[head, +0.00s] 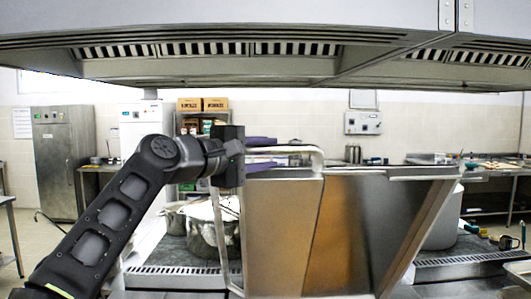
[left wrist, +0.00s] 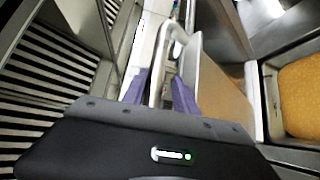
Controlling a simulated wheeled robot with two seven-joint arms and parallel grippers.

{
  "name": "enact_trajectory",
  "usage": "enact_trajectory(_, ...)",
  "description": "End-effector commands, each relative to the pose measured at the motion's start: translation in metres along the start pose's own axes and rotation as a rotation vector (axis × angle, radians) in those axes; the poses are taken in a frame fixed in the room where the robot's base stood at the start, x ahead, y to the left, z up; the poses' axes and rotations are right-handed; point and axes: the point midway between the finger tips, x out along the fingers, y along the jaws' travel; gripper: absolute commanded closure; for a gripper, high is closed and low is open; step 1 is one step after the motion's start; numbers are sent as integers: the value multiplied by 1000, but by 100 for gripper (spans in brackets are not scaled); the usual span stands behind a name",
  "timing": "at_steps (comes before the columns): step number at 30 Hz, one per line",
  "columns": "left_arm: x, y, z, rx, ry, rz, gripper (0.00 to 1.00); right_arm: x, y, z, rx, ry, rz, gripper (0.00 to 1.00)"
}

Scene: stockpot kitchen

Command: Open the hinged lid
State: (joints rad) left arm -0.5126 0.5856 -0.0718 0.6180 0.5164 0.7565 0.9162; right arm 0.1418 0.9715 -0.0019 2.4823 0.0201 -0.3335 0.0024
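The hinged lid (head: 360,230) shows in the head view as a large steel panel standing steeply in front of me, its upper edge near eye level. A pale bar handle (head: 303,148) curves out at its top left corner. My left gripper (head: 262,154) is at this handle, with one purple finger above and one below it. In the left wrist view the handle (left wrist: 158,70) runs between the two purple fingers (left wrist: 160,92), with a gap visible on the right side. The fingers look apart, not closed on the bar. My right gripper is not in view.
A vent hood (head: 210,65) hangs low across the top. Stockpots (head: 203,235) stand on the cooktop to the left, and a large pot (head: 442,225) stands right of the lid. A steel cabinet (head: 65,160) and shelves with boxes (head: 203,104) are farther back.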

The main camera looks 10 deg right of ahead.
Motion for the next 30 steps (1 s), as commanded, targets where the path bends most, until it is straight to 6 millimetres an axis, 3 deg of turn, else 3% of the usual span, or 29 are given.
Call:
enact_trajectory(3, 0, 1, 0, 1, -1, 2, 57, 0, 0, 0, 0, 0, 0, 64)
enact_trajectory(17, -7, 0, 1, 1, -2, 4, 57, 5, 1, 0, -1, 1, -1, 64)
enact_trajectory(30, -71, 0, 0, 1, 0, 5, 57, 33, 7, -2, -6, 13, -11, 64)
